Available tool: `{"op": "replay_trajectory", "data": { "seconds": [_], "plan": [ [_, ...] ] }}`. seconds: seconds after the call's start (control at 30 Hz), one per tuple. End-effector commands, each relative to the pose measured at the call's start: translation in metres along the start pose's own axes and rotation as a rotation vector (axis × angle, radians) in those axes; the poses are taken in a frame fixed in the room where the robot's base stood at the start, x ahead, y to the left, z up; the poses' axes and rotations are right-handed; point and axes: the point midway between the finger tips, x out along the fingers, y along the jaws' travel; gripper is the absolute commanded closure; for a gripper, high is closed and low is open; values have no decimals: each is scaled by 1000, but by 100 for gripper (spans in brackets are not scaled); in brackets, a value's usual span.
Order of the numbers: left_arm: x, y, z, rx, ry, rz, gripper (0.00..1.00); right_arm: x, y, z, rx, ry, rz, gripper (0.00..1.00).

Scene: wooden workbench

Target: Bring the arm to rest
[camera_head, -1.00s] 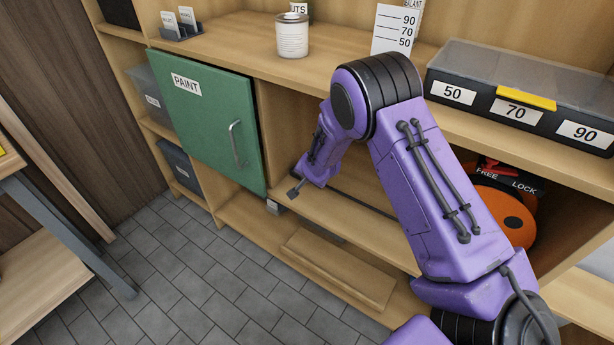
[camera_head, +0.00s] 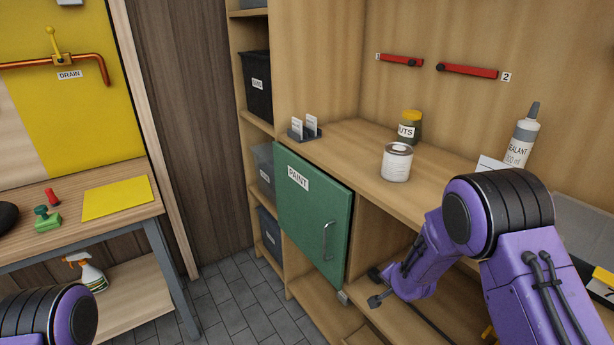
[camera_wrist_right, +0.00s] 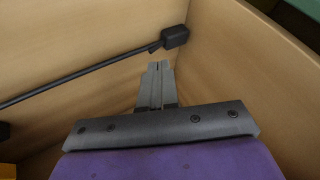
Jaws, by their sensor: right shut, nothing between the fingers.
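My right arm (camera_head: 500,225) comes in from the right and reaches down into the open cabinet bay beside the green PAINT door (camera_head: 312,215). My right gripper (camera_head: 376,300) is at its far end, low by the bay's front near the door's lower right corner. In the right wrist view my gripper (camera_wrist_right: 156,82) has its grey fingers together with nothing between them, in front of bare wooden panels. A purple part of my left arm (camera_head: 50,318) shows at the lower left corner; its gripper is out of view.
A dark rod (camera_wrist_right: 90,75) with a black end block (camera_wrist_right: 175,37) runs along the wood near my right fingers. A white can (camera_head: 397,162), a NUTS jar (camera_head: 409,127) and a sealant tube (camera_head: 522,137) stand on the worktop. A side bench (camera_head: 85,228) stands left; grey floor (camera_head: 235,300) lies between.

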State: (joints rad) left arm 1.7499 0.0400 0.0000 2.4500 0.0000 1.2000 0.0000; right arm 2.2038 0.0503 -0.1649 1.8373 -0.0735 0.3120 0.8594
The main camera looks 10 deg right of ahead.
Motion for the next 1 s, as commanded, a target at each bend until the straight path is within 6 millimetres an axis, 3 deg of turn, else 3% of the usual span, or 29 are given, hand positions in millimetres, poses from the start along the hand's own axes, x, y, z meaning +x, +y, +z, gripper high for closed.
{"op": "replay_trajectory", "data": {
  "seconds": [0.1,0.17,0.27,0.4,0.5,0.6,0.73,1.0],
  "plan": [
    [0,0,0,0,0,0,0,-2,-4,-5,-95,58,-53,100],
    [-1,0,0,0,0,0,0,-8,12,10,-175,98,-71,100],
    [-8,-1,-3,0,0,0,0,-27,81,67,-317,104,-5,100],
    [-17,-2,-7,0,0,0,0,-73,174,134,-454,41,137,100],
    [-22,-2,-9,0,0,0,0,-107,224,170,-497,-38,226,100],
    [-25,-2,-10,0,0,0,0,-130,256,195,-510,-118,287,100],
    [-27,-2,-11,0,0,0,0,-139,274,208,-519,-160,321,100],
    [-26,-2,-11,0,0,0,0,-138,274,208,-518,-161,321,100]
  ]
}}
